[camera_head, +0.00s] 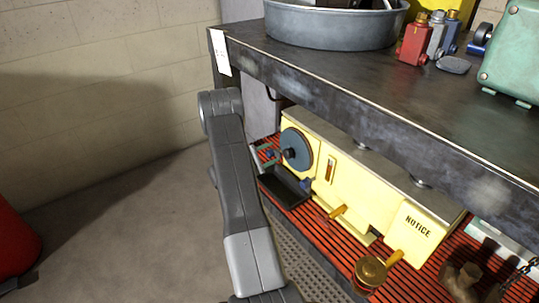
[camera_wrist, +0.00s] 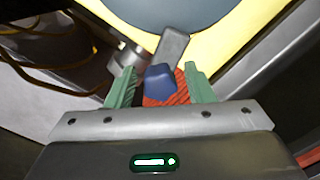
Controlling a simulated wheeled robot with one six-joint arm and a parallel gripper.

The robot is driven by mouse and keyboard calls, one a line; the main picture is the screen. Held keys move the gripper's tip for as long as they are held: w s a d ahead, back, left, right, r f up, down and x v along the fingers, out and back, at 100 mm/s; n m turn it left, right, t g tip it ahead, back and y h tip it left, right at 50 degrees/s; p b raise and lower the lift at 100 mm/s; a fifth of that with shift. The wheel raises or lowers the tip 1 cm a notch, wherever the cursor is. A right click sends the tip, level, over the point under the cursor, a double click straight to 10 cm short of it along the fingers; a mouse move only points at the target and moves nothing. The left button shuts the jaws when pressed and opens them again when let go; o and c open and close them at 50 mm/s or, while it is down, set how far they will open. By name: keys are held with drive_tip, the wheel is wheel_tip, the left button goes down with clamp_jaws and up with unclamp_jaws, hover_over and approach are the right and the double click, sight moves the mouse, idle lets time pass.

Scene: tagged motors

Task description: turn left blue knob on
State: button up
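In the wrist view, my gripper (camera_wrist: 162,86) has two green fingers spread apart. A small blue knob (camera_wrist: 158,80) shows between the fingertips, with visible gaps on both sides. Whether it sits fully within the fingers' reach cannot be told. A grey lever-like piece (camera_wrist: 173,46) is just beyond the knob. The large blue-grey disc (camera_wrist: 170,12) on the yellow panel is above it. In the head view, the yellow machine (camera_head: 345,190) carries this disc (camera_head: 297,148) at its left end. A small blue piece (camera_head: 306,184) sits low by the disc.
The machine stands on a red slatted shelf (camera_head: 405,282) under a dark metal bench top (camera_head: 370,75). A brass-coloured round part (camera_head: 370,271) is at the front right. Cables (camera_wrist: 50,60) lie left in the wrist view. Open floor (camera_head: 120,235) is at the left.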

drive_tip(key=c, duration=0.9)
drive_tip(key=shift+o, duration=0.5)
drive_tip(key=shift+n, duration=1.4)
drive_tip(key=o, duration=0.9)
drive_tip(key=p+v, duration=0.3)
drive_tip(key=v, duration=1)
drive_tip(key=shift+s+a+f, duration=0.1)
drive_tip(key=shift+s+a, duration=0.2)
drive_tip(key=shift+p, duration=0.3)
drive_tip(key=shift+c, duration=0.2)
